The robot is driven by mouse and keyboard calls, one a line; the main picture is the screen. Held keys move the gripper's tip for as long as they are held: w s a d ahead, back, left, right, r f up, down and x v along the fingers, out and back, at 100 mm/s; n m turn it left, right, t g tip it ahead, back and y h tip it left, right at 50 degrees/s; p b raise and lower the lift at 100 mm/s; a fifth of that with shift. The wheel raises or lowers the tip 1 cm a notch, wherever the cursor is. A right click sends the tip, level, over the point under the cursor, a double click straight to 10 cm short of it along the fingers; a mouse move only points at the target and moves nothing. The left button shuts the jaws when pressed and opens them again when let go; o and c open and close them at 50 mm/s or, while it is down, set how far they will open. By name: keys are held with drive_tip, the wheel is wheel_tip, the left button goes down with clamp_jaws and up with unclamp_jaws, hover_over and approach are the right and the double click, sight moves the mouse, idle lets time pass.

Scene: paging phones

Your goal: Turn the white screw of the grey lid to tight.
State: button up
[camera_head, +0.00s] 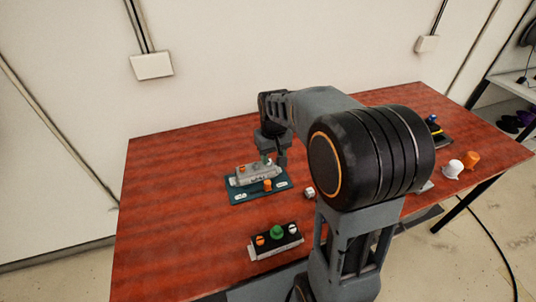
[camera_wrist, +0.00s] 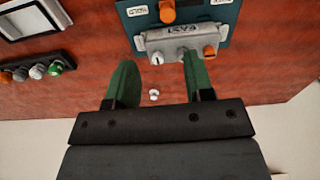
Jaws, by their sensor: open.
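The grey lid (camera_head: 256,174) lies on a teal plate (camera_head: 242,197) on the red-brown table. It also shows in the wrist view (camera_wrist: 180,40), with dark lettering on its top. There the white screw (camera_wrist: 156,58) is at the lid's left end and an orange screw (camera_wrist: 209,52) at its right end. My gripper (camera_wrist: 158,62) is open with green fingers. The screw shows between the fingertips, apart from both; the right finger overlaps the lid in the picture. I cannot tell the height gap. In the head view my gripper (camera_head: 271,153) is over the lid's right part.
An orange knob (camera_wrist: 167,11) stands on the plate beside the lid. A black panel (camera_head: 275,243) with orange, green and white knobs lies nearer. A small whitish piece (camera_head: 309,192) lies right of the plate. White (camera_head: 453,169) and orange (camera_head: 471,160) pieces stand far right. The table's left side is clear.

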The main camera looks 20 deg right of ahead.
drive_tip(key=w+d+r+n, duration=0.2)
drive_tip(key=w+r, duration=0.1)
drive_tip(key=w, duration=0.6)
drive_tip(key=shift+n, duration=0.3)
drive_tip(key=f, duration=0.4)
drive_tip(key=f+p, duration=0.1)
drive_tip(key=f, duration=0.4)
drive_tip(key=f+p, duration=0.1)
drive_tip(key=f, duration=0.3)
drive_tip(key=shift+s+a+f, duration=0.25)
drive_tip(key=shift+s+f, duration=0.05)
drive_tip(key=shift+s, duration=0.05)
clamp_jaws()
